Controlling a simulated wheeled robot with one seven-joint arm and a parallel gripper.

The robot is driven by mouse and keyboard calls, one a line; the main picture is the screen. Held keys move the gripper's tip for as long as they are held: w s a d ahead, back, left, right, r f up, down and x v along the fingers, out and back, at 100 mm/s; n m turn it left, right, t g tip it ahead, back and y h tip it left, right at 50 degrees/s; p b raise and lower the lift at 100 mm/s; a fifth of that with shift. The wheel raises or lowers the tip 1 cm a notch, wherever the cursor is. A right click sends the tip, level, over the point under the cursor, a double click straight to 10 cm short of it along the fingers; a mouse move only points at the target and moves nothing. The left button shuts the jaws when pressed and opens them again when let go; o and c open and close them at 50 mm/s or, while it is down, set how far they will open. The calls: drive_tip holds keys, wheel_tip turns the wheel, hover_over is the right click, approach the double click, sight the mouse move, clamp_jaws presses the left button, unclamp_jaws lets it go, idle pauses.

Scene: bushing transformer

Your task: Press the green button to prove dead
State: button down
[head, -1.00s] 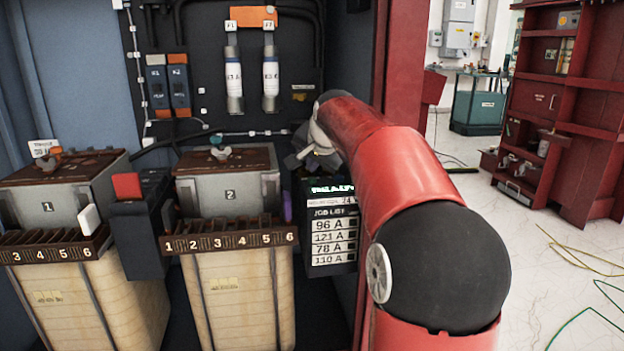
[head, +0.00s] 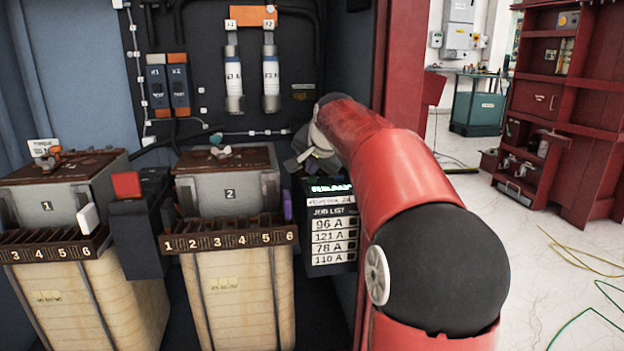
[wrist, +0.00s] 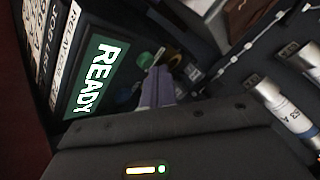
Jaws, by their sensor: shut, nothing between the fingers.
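The green button (wrist: 145,60) shows in the wrist view beside the lit READY screen (wrist: 95,75), just beyond my fingertips. My gripper (wrist: 157,76) is shut and empty, its purple-grey fingers pointing toward the button. Whether they touch it I cannot tell. In the head view, the dark tester unit with its READY screen (head: 330,188) and job list (head: 332,237) stands right of cell 2.
Cell 1 (head: 62,192) and cell 2 (head: 228,190) have numbered terminal strips in front. Two fuses (head: 270,80) hang on the back panel. A red cabinet post (head: 395,60) stands close by my arm. Floor is clear at right, apart from cables.

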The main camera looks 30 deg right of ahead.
drive_tip(key=shift+f+b, duration=0.35)
drive_tip(key=shift+f, duration=0.1)
idle(0.5)
idle(0.3)
drive_tip(key=shift+r+p, duration=0.8)
drive_tip(key=shift+r, duration=0.1)
drive_tip(key=shift+r, duration=0.1)
wheel_tip(320, 180, up, 5)
drive_tip(key=p, duration=0.4)
idle(0.4)
